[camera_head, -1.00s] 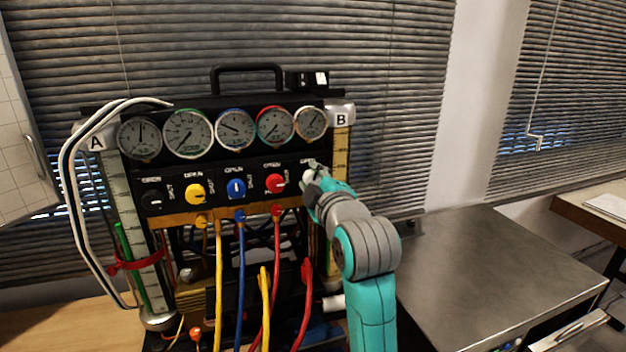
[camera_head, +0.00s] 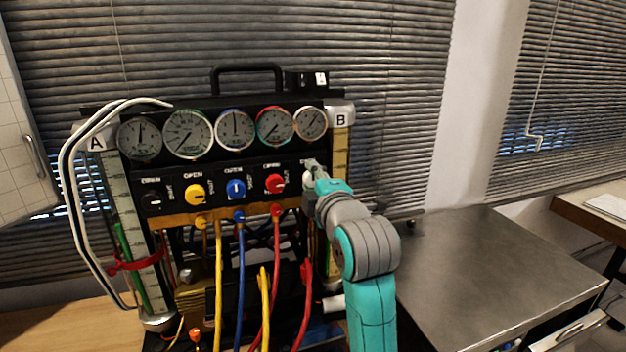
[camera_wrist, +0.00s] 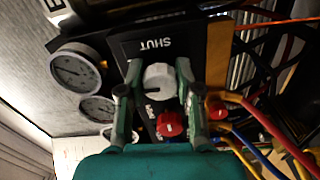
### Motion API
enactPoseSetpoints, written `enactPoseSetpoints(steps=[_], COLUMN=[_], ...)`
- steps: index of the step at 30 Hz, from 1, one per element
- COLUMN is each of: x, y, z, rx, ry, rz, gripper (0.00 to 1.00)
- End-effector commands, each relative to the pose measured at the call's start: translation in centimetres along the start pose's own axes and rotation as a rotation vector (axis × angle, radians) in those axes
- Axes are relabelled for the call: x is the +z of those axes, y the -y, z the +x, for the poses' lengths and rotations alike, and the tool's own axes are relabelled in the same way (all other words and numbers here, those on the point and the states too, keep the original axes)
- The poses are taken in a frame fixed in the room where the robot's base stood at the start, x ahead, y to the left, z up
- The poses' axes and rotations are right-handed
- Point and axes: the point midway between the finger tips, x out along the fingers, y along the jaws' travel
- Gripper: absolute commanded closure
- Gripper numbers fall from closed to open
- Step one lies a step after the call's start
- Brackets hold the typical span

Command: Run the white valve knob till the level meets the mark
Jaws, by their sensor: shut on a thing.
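The white valve knob (camera_wrist: 160,82) shows in the wrist view beside the "SHUT" label, between the two fingers of my gripper (camera_wrist: 157,76). My gripper is shut on it. In the head view my gripper (camera_head: 311,173) is at the right end of the knob row and hides most of the knob. Tube B (camera_head: 341,155), with a yellowish scale, stands at the rig's right, its lower part behind my arm. Tube A (camera_head: 119,196) stands at the left, with a red band (camera_head: 135,265).
Black, yellow (camera_head: 195,194), blue (camera_head: 236,189) and red (camera_head: 275,184) knobs sit left of my gripper, below several round gauges (camera_head: 188,134). Coloured hoses (camera_head: 241,270) hang in front. A bare metal table (camera_head: 490,265) lies to the right.

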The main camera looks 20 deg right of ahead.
Motion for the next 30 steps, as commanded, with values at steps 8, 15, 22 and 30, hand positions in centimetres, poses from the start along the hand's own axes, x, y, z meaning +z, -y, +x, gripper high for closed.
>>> enactPoseSetpoints(steps=[8, 15, 22, 30], x=[0.0, 0.0, 0.0, 0.0], y=[0.1, 0.0, 0.0, 0.1], z=[0.0, 0.0, -1.8, -7.0], rx=[-0.002, -0.001, 0.001, 0.000], ry=[-0.001, 0.000, 0.000, -0.001], rz=[0.000, 0.001, 0.001, 0.001], gripper=[0.40, 0.40, 0.40, 0.40])
